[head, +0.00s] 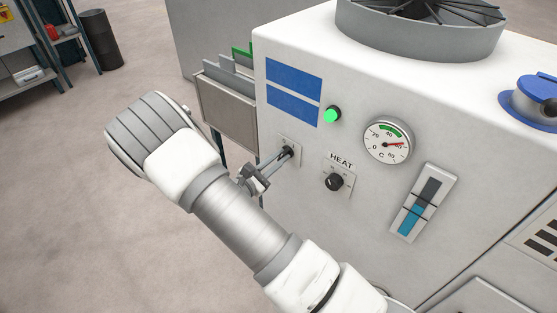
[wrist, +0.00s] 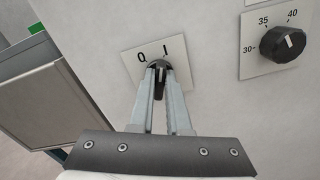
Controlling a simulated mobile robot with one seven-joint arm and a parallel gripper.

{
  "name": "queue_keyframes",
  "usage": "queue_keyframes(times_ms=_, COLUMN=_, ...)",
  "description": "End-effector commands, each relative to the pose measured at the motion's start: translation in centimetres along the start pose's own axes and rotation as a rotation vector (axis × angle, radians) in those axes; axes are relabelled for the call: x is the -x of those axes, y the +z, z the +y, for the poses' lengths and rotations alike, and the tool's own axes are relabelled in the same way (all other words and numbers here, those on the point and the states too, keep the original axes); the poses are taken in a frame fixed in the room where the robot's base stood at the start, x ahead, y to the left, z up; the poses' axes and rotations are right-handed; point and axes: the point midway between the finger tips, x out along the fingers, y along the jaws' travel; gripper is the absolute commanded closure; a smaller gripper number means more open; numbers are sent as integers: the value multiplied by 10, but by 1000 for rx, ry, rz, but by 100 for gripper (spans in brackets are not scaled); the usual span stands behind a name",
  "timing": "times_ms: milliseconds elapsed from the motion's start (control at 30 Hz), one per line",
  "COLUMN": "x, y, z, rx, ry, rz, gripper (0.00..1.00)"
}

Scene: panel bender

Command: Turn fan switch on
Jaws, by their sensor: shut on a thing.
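The fan switch is a small black rotary knob (wrist: 159,88) on a white plate marked O and I, shown in the wrist view. In the head view its plate (head: 295,146) sits on the white machine's front, below the blue labels. My gripper (wrist: 160,72) has its two grey fingers closed around the knob, one on each side. In the head view my gripper (head: 284,155) reaches the switch from the lower left. The fingers hide part of the knob, and I cannot tell clearly whether it points to O or I.
The HEAT knob (head: 334,182) is right of the switch. A lit green lamp (head: 333,114), a round temperature gauge (head: 387,141) and a blue level window (head: 423,203) share the panel. A fan housing (head: 420,38) is on top. Grey panels (head: 228,106) stand close on the left.

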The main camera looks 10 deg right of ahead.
Motion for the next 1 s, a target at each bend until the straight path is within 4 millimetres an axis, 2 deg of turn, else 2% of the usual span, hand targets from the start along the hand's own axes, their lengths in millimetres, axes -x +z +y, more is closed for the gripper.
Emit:
queue_keyframes(times_ms=300, x=0, y=-1, z=-1, rx=-128, ry=-1, rz=2, gripper=100)
queue_keyframes(times_ms=867, x=1, y=-1, z=-1, rx=-158, ry=-1, rz=3, gripper=100)
queue_keyframes(times_ms=900, x=1, y=-1, z=-1, rx=-158, ry=-1, rz=3, gripper=80)
queue_keyframes(times_ms=1000, x=0, y=-1, z=-1, rx=-157, ry=-1, rz=3, gripper=62)
